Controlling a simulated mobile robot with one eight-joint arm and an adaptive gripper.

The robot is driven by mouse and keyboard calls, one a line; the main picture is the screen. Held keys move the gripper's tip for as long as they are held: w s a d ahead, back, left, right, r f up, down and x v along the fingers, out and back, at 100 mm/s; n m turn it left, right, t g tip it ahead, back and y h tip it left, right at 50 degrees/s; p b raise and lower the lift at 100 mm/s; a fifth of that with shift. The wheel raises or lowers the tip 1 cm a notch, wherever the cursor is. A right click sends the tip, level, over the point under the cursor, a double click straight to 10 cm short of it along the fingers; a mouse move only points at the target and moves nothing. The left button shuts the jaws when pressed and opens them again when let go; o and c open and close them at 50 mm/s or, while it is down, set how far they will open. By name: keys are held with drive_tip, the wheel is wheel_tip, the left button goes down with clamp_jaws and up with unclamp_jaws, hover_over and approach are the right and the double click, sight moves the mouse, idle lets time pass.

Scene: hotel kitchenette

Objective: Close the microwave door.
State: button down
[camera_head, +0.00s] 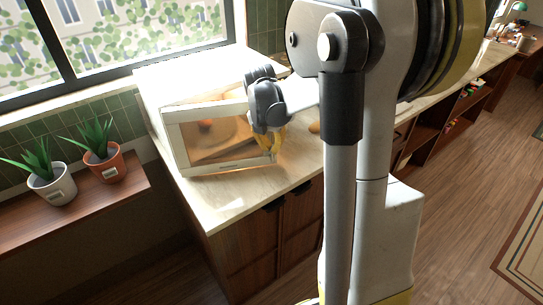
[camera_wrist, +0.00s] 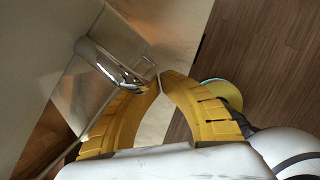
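The microwave (camera_head: 185,82) is a white box on the counter beneath the window. Its white-framed glass door (camera_head: 180,150) stands open at an angle in front of the body, and a warm glow shows through the glass. My gripper (camera_head: 272,152) is at the door's right end in the head view, partly hidden by its own wrist. In the wrist view, my gripper's yellow fingertips (camera_wrist: 158,80) come together with nothing visible between them. A shiny metal door handle (camera_wrist: 105,65) lies beside the left finger, outside the grip; I cannot tell whether they touch.
The pale counter (camera_head: 235,205) has bare room in front of the door. Two potted plants, one in a white pot (camera_head: 53,188) and one in a terracotta pot (camera_head: 106,165), stand on a wooden ledge at left. My arm hides much of the counter's right part.

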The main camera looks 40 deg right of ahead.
drive_tip(key=w+d, duration=0.5)
drive_tip(key=w, duration=0.5)
drive_tip(key=shift+w, duration=0.35)
drive_tip(key=shift+r, duration=0.1)
drive_tip(key=shift+a, duration=0.1)
